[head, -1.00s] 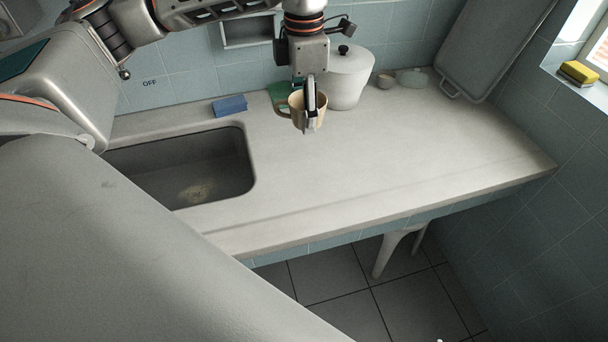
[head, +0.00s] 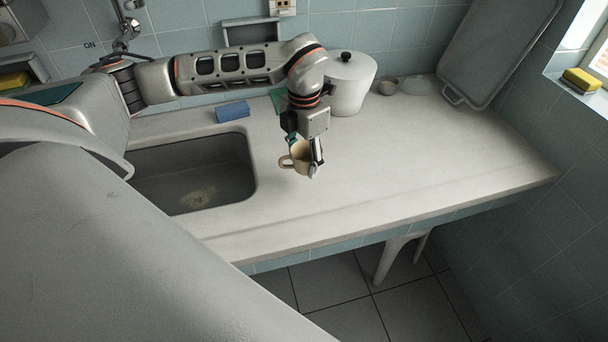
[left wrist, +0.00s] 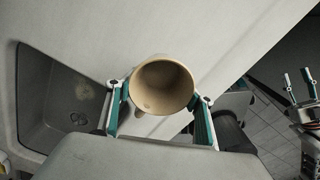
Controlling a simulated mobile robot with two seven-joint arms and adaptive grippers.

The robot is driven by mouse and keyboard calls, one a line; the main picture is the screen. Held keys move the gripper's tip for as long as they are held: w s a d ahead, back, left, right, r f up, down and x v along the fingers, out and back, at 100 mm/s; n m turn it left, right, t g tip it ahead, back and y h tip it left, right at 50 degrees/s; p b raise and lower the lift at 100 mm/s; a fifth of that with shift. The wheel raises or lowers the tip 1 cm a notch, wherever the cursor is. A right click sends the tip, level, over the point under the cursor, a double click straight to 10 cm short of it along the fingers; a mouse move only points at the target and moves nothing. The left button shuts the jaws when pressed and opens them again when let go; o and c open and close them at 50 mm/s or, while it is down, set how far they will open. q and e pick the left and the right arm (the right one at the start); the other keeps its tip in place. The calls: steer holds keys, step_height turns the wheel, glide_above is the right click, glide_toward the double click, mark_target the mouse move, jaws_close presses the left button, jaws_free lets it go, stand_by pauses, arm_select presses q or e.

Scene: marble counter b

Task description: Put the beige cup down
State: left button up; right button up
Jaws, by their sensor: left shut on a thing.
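The beige cup (head: 300,160) is upright between the fingers of my left gripper (head: 308,162), with its handle toward the left in the head view. My left gripper is shut on it, one finger on each side. In the left wrist view the cup (left wrist: 163,84) shows from above, and its inside looks empty. The cup is over the marble counter (head: 400,160), right of the sink; I cannot tell whether its base touches the surface. My right gripper (left wrist: 299,84) shows at the right edge of the left wrist view, fingers apart and empty, away from the counter.
The sink basin (head: 195,175) opens to the left of the cup. A blue sponge (head: 232,111), a white lidded pot (head: 349,85), a small bowl (head: 387,86) and a leaning tray (head: 497,50) stand toward the back. The counter to the right and front is clear.

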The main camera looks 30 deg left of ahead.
mark_target(304, 184)
arm_select(q)
steer(key=shift+f, duration=2.9)
steer(key=shift+f, duration=0.15)
steer(key=o, duration=1.3)
steer(key=shift+c, duration=0.2)
step_height(304, 184, up, 12)
steer(key=shift+r, duration=0.15)
